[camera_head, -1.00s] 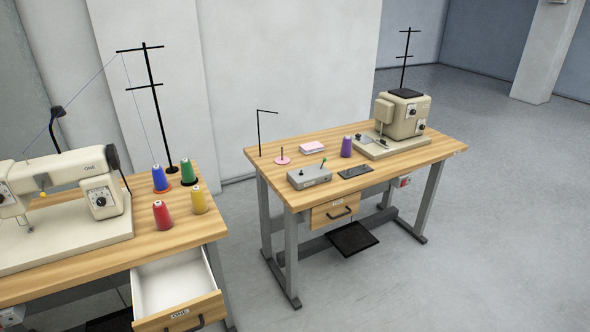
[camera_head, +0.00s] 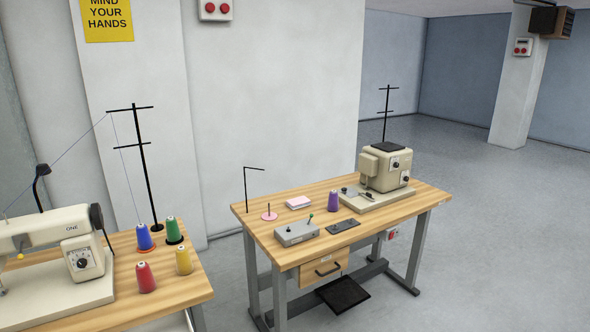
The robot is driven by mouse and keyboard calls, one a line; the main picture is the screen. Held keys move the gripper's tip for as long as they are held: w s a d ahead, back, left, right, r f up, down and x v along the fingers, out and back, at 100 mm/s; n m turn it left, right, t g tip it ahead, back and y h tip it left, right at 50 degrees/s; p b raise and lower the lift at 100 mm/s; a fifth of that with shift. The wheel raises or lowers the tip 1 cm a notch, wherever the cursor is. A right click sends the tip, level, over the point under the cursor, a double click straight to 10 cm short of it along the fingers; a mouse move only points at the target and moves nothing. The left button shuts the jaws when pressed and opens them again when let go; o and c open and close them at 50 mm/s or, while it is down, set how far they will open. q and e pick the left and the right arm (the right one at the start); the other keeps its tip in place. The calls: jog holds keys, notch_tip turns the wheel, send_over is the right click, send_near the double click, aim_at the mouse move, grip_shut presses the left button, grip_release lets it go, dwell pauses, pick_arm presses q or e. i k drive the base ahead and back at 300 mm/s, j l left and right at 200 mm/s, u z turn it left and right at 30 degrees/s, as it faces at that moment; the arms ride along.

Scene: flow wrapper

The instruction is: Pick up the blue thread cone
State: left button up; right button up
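The blue thread cone (camera_head: 144,237) stands upright on the left sewing table (camera_head: 186,297), near the foot of the black thread stand (camera_head: 143,168). It appears to sit on an orange-red base. A green cone (camera_head: 173,229) stands just right of it, a red cone (camera_head: 146,277) in front of it and a yellow cone (camera_head: 183,260) to its front right. Neither of my grippers shows in the head view.
A cream sewing machine (camera_head: 58,250) fills the left table's left side. A second table (camera_head: 277,244) to the right holds a cream machine (camera_head: 386,168), a purple cone (camera_head: 333,200), a grey control box (camera_head: 297,233) and a pink spindle base (camera_head: 269,216). Grey floor is clear at right.

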aim_at(145, 241)
jog(key=u, duration=1)
jog(key=l, duration=0.25)
jog(key=i+l+u, duration=0.1)
jog(key=i+l, duration=0.05)
jog(key=l, duration=0.05)
